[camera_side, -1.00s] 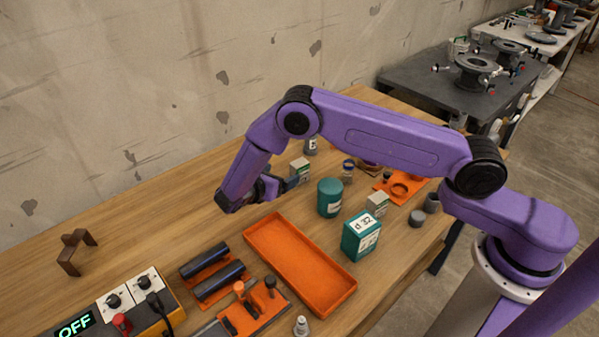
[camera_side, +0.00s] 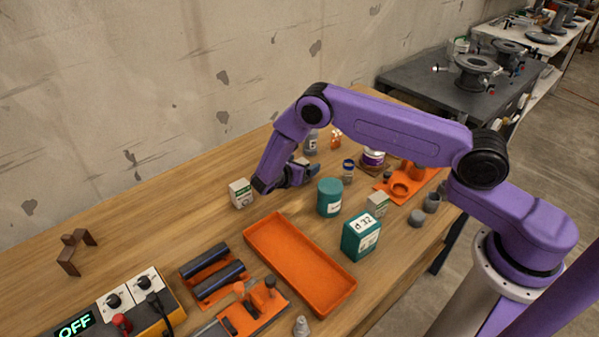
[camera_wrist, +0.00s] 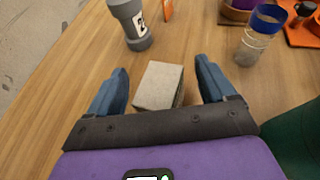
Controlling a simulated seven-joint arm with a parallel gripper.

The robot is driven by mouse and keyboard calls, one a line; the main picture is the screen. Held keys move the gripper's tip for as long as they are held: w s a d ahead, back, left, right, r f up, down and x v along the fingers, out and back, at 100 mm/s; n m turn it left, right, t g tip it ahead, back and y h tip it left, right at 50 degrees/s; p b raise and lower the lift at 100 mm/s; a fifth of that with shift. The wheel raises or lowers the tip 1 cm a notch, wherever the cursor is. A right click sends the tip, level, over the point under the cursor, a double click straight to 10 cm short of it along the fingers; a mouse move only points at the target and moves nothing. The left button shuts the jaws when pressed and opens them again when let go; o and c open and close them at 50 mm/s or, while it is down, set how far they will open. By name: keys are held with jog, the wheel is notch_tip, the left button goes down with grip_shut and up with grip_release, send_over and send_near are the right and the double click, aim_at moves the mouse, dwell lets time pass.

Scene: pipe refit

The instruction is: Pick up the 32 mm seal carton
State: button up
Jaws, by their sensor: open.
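A small pale carton (camera_wrist: 158,86) stands between the spread fingers of my gripper (camera_wrist: 158,88) in the wrist view, with gaps at both sides. In the side view this carton (camera_side: 303,162) is mostly hidden behind my open gripper (camera_side: 301,176). A second white carton with a green band (camera_side: 240,193) stands left of my wrist. A third, similar carton (camera_side: 376,204) stands behind a teal box (camera_side: 361,237) that bears a large "32" label. I cannot read the size on any of the small cartons.
A teal canister (camera_side: 330,198) stands close right of my gripper. A grey bottle (camera_wrist: 130,24) and a blue-lidded jar (camera_wrist: 260,32) stand beyond it. An empty orange tray (camera_side: 252,231) lies in front.

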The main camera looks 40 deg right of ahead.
jog(key=shift+w+d+f, duration=0.15)
jog(key=shift+d+f, duration=0.1)
jog(key=shift+d, duration=0.2)
jog(key=c, duration=1.4)
jog(key=shift+r, duration=0.15)
